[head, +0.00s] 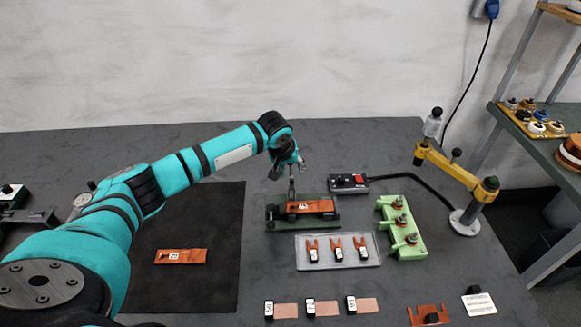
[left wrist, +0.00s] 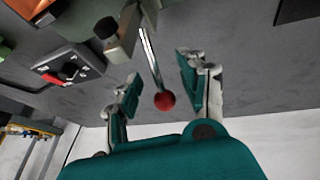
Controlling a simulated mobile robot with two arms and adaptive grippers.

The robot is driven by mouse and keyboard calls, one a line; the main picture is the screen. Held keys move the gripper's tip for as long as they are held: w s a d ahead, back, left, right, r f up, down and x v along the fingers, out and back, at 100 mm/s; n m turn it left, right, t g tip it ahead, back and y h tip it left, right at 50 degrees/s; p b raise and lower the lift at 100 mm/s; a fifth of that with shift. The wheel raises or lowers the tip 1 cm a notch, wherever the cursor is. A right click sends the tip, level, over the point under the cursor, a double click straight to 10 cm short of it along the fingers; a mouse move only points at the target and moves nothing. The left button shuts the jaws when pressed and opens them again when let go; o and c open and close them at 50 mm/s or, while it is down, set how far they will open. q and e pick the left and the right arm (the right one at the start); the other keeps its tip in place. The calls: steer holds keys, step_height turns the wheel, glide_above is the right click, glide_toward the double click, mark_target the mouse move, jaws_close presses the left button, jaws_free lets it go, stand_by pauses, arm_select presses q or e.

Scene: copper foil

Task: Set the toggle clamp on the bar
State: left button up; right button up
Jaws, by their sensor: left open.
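The toggle clamp (left wrist: 149,48) shows in the left wrist view as a steel lever with a red ball knob (left wrist: 165,100). In the head view its lever (head: 291,187) stands up behind the green fixture (head: 272,225). An orange copper bar (head: 325,206) with a white label lies in the fixture. My left gripper (head: 287,168) is open above the fixture, fingers pointing down. In the left wrist view the red knob shows between the two fingers of the left gripper (left wrist: 158,88), with gaps on both sides. My right gripper is not in view.
A control box (head: 349,183) with a red switch stands behind the fixture. A clear tray (head: 372,261) with several forked copper pieces lies in front. A green terminal block (head: 412,244) and yellow jointed arm (head: 447,165) stand right. Another labelled copper piece (head: 181,256) lies on the black mat (head: 205,292).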

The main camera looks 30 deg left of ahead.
arm_select(q)
steer(key=shift+c, duration=0.3)
jaws_close()
steer(key=shift+r, duration=0.1)
